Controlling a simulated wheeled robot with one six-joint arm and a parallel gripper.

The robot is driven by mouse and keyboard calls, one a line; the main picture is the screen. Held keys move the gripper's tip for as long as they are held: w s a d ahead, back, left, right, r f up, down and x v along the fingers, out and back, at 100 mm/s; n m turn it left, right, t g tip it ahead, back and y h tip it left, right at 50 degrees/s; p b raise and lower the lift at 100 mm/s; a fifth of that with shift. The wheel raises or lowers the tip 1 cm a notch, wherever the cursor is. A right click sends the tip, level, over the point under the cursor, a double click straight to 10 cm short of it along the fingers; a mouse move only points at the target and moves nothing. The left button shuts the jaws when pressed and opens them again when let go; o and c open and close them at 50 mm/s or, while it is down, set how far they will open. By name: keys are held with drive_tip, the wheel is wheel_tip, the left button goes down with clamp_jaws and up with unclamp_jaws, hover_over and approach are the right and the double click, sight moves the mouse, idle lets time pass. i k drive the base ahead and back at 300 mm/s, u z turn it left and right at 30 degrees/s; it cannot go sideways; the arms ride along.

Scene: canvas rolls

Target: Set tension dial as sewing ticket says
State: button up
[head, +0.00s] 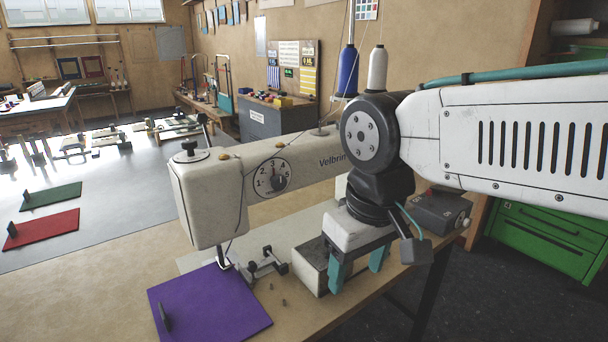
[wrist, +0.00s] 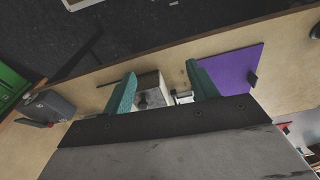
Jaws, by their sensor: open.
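A purple panel (head: 222,310) lies below the machine's needle end. I cannot pick out a sewing ticket for certain.
A pale block (head: 309,270) stands on the table beside my gripper. A grey box (head: 437,212) sits at the table's right. Blue (head: 348,72) and white (head: 377,70) thread spools rise behind. Red (head: 42,229) and green (head: 52,196) panels lie at left. A sign board (head: 293,67) stands at the back.

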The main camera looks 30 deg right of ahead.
sight(279, 182)
drive_tip(key=k, duration=0.5)
drive_tip(key=z, duration=1.4)
drive_tip(key=i, duration=0.5)
drive_tip(key=u, duration=1)
